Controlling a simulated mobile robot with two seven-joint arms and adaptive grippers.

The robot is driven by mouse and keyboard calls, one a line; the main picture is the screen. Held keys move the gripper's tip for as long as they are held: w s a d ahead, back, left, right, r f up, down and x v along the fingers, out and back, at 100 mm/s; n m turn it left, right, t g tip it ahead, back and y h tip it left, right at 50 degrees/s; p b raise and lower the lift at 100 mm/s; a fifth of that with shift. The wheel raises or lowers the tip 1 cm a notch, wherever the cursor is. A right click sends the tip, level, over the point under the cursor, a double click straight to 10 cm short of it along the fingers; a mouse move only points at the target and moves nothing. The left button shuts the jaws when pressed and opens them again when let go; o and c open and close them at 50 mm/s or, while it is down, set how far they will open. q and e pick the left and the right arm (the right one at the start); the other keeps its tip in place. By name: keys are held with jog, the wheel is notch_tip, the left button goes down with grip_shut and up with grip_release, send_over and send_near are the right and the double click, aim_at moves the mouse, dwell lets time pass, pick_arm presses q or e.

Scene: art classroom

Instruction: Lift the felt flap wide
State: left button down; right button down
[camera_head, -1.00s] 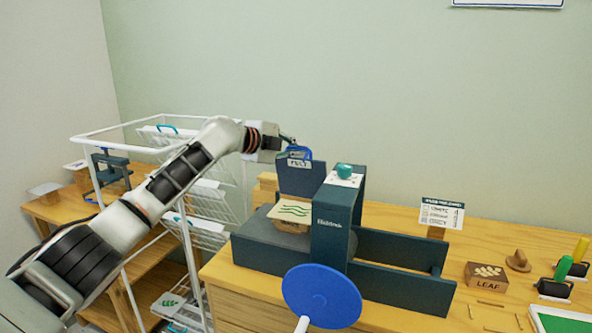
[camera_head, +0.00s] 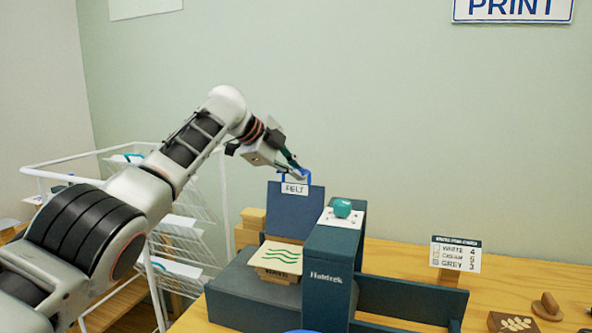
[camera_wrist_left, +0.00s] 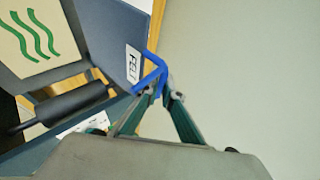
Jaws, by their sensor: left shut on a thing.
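The felt flap (camera_head: 294,212) is a dark blue panel standing raised at the back of the dark blue press bed (camera_head: 238,292). It has a white FELT label (camera_head: 295,189) and a bright blue handle (camera_head: 309,177) at its top edge. My left gripper (camera_head: 297,174) reaches down from the upper left and is shut on the handle. In the left wrist view the fingertips (camera_wrist_left: 158,92) meet at the blue handle (camera_wrist_left: 152,76), beside the flap (camera_wrist_left: 118,40). A block (camera_head: 278,258) with green wavy lines lies on the bed before the flap. My right gripper is not in view.
The press housing (camera_head: 328,275) with a teal knob (camera_head: 342,207) stands right of the flap. A white wire rack (camera_head: 185,225) stands left, behind my arm. Space above the flap is clear.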

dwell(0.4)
pick_arm(q)
jog(key=c, duration=2.2)
grip_release()
jog(key=shift+a, duration=0.1)
jog(key=v, duration=1.2)
jog(key=shift+s, duration=0.1)
